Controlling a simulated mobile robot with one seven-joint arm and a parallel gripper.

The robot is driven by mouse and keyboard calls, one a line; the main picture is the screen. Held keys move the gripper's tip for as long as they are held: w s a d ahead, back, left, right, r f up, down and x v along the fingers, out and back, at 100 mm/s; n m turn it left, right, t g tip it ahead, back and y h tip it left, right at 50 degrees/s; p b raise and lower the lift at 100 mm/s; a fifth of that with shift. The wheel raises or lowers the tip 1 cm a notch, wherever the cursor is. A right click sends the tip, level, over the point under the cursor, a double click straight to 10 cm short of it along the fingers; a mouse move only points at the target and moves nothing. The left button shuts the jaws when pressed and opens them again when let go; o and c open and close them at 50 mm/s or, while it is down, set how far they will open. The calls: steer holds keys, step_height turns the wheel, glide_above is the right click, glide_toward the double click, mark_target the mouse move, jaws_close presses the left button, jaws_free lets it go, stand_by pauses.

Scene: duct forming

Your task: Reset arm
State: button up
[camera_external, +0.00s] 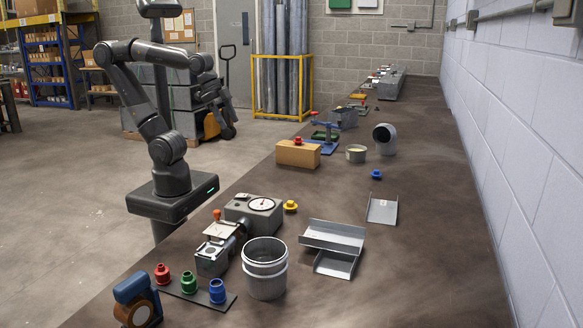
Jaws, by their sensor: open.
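My arm is folded up at the left, with its upper links raised beside the bench. My gripper (226,131) hangs at the end of the arm, pointing down, off the bench's far left edge. It is open, and I see nothing between its fingers, though it is small and dark in this view. It touches nothing on the bench (400,270).
A cardboard-coloured block (298,154) lies on the bench near the arm. Nearer stand a grey dial device (254,214), a metal can (265,270) and coloured knobbed pieces (189,282). Sheet-metal channels (333,237) lie mid-bench. A wall bounds the right side.

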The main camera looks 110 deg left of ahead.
steer(key=shift+s+d+f+t, duration=0.15)
steer(key=shift+s+d+f, duration=0.3)
steer(key=shift+s, duration=0.2)
steer(key=shift+s+d+f+t, duration=0.15)
steer(key=shift+s+d+f, duration=0.15)
steer(key=shift+s+d, duration=0.3)
